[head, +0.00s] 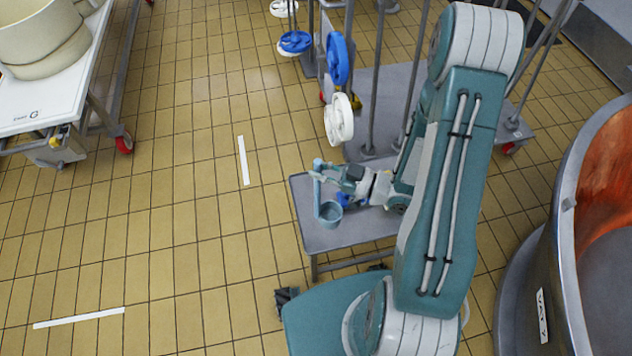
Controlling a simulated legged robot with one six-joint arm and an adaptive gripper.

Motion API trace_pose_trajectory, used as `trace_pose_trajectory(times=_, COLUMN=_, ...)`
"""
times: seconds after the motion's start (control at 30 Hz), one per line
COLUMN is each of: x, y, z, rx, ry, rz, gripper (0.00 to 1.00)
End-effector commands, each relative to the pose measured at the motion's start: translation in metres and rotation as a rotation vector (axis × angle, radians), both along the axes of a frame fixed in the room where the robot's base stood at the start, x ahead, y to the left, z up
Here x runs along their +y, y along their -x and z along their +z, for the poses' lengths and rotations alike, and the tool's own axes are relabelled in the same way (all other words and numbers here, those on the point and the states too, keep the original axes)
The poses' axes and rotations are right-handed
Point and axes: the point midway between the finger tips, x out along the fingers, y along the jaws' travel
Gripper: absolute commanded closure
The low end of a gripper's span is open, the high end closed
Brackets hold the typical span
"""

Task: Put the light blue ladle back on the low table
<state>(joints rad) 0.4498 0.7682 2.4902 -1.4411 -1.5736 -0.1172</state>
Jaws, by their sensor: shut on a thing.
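The light blue ladle (329,216) shows in the head view, with its handle upright and its bowl at the bottom. My gripper (319,175) is shut on the ladle's handle, close to its upper end, and reaches it from the right. The low grey table (325,240) lies below the ladle, whose bowl shows over the tabletop's left part. I cannot tell whether the bowl touches the tabletop. My arm hides the table's right part.
A darker blue item (344,200) shows at the low table, partly behind my gripper. A grey wheeled rack (398,90) with blue and white wheel-shaped parts stands behind. A large copper-lined vat (548,285) stands at right. A white cart (55,98) is at upper left. Tiled floor at left is clear.

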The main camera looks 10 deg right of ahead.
Motion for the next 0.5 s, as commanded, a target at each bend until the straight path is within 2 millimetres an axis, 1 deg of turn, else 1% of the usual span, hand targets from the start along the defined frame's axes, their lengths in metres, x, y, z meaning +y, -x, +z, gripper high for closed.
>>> trace_pose_trajectory(times=0.03, x=0.001, y=-0.012, z=-0.006, rx=-0.002, ry=0.001, rz=0.003, gripper=1.00)
trace_pose_trajectory(times=0.3, x=0.000, y=-0.069, z=-0.031, rx=-0.002, ry=0.001, rz=0.002, gripper=1.00)
trace_pose_trajectory(times=0.33, x=0.000, y=-0.075, z=-0.034, rx=-0.002, ry=0.002, rz=0.002, gripper=1.00)
trace_pose_trajectory(times=0.5, x=0.000, y=-0.098, z=-0.065, rx=0.002, ry=-0.001, rz=0.000, gripper=1.00)
